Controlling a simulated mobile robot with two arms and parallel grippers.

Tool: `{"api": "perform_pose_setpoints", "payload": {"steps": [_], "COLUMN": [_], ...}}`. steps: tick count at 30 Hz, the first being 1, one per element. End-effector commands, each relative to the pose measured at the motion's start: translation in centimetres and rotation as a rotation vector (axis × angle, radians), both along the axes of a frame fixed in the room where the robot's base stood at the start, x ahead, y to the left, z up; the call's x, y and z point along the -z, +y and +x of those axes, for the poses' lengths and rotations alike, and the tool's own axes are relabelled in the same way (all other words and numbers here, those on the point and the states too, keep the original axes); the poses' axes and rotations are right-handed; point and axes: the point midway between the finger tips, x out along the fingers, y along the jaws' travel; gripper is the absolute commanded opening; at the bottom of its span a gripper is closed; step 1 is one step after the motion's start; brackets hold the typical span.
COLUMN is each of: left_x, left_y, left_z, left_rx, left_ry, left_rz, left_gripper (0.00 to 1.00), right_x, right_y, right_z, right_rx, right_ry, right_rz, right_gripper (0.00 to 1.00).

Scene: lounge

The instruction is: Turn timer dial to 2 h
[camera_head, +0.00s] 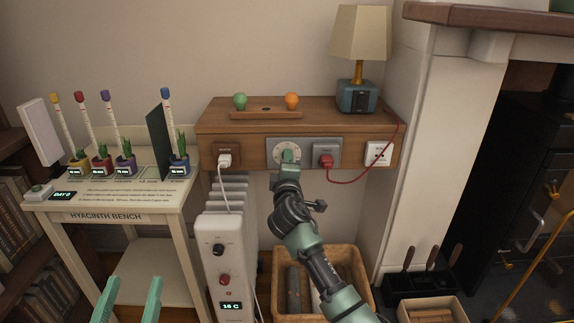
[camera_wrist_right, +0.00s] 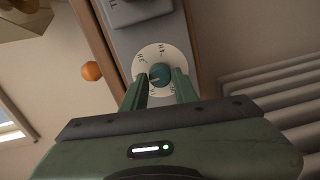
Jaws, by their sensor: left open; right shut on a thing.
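The timer dial is a round white plate (camera_head: 288,150) with a teal knob, on a grey panel on the front of the wooden shelf. In the right wrist view the teal knob (camera_wrist_right: 160,73) sits between my fingertips, and its white scale (camera_wrist_right: 150,53) carries printed marks too small to read surely. My right gripper (camera_wrist_right: 160,88) is shut on the knob; in the head view its arm reaches up to the dial and partly covers it. My left gripper (camera_head: 128,298) is open and empty at the bottom left, away from the dial.
A red plug (camera_head: 326,160) with a red cord and a white plug (camera_head: 224,160) flank the dial. A lamp (camera_head: 358,60) stands on the shelf (camera_head: 215,114). A white heater (camera_head: 225,255) stands below left, a wicker basket (camera_head: 350,262) below. The hyacinth bench (camera_head: 105,217) is left.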

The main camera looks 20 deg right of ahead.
Motion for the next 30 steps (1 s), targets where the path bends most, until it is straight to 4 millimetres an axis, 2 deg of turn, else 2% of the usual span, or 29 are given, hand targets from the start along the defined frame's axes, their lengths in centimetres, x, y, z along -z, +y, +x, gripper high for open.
{"api": "perform_pose_setpoints", "payload": {"steps": [18,19,21,30], "left_x": [-0.73,-0.73,-0.72,-0.71], "left_y": [-0.06,-0.05,-0.05,-0.05], "left_z": [-0.14,-0.15,-0.15,-0.14], "left_rx": [0.002,0.002,0.002,0.001], "left_ry": [-0.039,-0.039,-0.039,-0.037], "left_rz": [-0.010,-0.010,-0.010,-0.010], "left_gripper": [0.55,0.55,0.55,0.55], "right_x": [0.22,0.22,0.21,0.07], "right_y": [-0.06,-0.06,-0.06,-0.01], "right_z": [-0.03,-0.04,-0.03,-0.04], "right_rx": [0.002,0.002,0.002,0.001], "right_ry": [-0.007,-0.007,-0.007,-0.010], "right_rz": [0.040,0.040,0.040,0.039], "right_gripper": [0.00,0.34,0.50,0.50]}}
